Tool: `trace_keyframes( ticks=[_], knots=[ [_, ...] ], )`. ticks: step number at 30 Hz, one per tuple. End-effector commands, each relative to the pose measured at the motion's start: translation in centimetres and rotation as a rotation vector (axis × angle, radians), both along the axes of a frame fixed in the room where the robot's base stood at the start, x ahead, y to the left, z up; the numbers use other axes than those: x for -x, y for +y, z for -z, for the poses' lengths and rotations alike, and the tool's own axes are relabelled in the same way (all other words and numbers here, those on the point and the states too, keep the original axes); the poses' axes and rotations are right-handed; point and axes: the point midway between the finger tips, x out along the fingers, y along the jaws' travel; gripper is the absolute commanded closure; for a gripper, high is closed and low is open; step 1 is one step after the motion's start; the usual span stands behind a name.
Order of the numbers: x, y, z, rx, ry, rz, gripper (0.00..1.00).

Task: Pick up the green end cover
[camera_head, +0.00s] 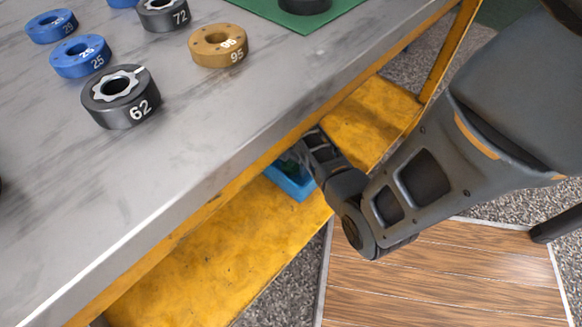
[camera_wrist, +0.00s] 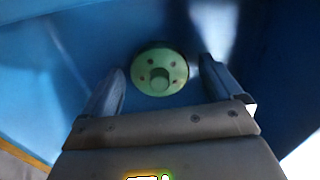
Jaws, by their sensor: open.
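The green end cover (camera_wrist: 159,72) is a round disc with a raised centre boss and several small holes. It shows in the wrist view, lying inside a blue bin (camera_wrist: 50,65). My gripper (camera_wrist: 165,85) is open, with one finger to each side of the cover and the cover seen beyond and between them. I cannot tell how far the fingertips are from it. In the head view the blue bin (camera_head: 291,182) stands on the yellow lower shelf, and my arm reaches to it under the table edge. The gripper's fingers and the cover are not clear there.
The grey tabletop (camera_head: 215,110) overhangs the yellow lower shelf (camera_head: 215,250). On it are a black part marked 62 (camera_head: 121,98), a brown ring marked 95 (camera_head: 218,46), blue rings (camera_head: 80,56) and a green mat (camera_head: 325,22). The bin's walls stand close around my gripper.

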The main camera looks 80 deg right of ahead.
Motion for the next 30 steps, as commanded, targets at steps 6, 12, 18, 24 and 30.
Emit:
trace_keyframes(
  ticks=[6, 12, 18, 24, 30],
  knots=[
    [-0.03, -0.01, -0.1, 0.0, -0.001, 0.0, 0.11],
    [-0.04, -0.01, -0.1, 0.0, -0.001, 0.0, 0.3],
    [-0.03, -0.01, -0.1, 0.0, 0.0, 0.0, 0.49],
    [-0.03, -0.01, -0.1, 0.0, 0.0, 0.0, 0.68],
    [-0.06, -0.03, -0.14, 0.001, 0.0, 0.0, 0.75]
  ],
)
